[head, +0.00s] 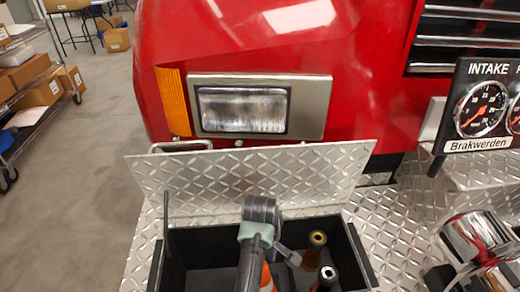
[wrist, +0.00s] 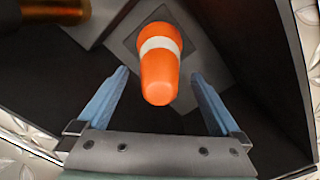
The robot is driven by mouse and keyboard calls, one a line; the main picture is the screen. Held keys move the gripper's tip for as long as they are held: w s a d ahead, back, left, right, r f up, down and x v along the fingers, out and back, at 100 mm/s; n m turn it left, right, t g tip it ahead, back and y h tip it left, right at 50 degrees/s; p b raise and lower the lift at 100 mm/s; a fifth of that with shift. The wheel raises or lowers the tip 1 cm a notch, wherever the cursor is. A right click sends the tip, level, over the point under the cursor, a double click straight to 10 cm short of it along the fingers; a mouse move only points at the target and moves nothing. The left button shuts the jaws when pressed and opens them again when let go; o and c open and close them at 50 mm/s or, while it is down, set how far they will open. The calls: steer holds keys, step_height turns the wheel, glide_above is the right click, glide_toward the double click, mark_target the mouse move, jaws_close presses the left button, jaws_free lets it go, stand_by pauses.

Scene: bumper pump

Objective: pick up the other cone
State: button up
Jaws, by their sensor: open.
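An orange cone (wrist: 160,75) with a white band stands on a grey square base (wrist: 205,75) in the wrist view, inside a dark bin. My gripper (wrist: 160,77) is open, with one blue finger on each side of the cone's narrow end. Gaps show between the fingers and the cone, and nothing is held. In the head view the orange cone (head: 267,280) is mostly hidden behind my arm. The black bin (head: 353,262) is sunk in the diamond-plate bumper. I see only one cone clearly.
A brass cylinder (wrist: 55,10) shows at the upper left of the wrist view. The raised diamond-plate lid (head: 330,170) stands behind the bin. Chrome fittings (head: 475,238) are at right.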

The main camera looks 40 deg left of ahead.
step_height(320, 180, down, 2)
jaws_close()
stand_by(0.6)
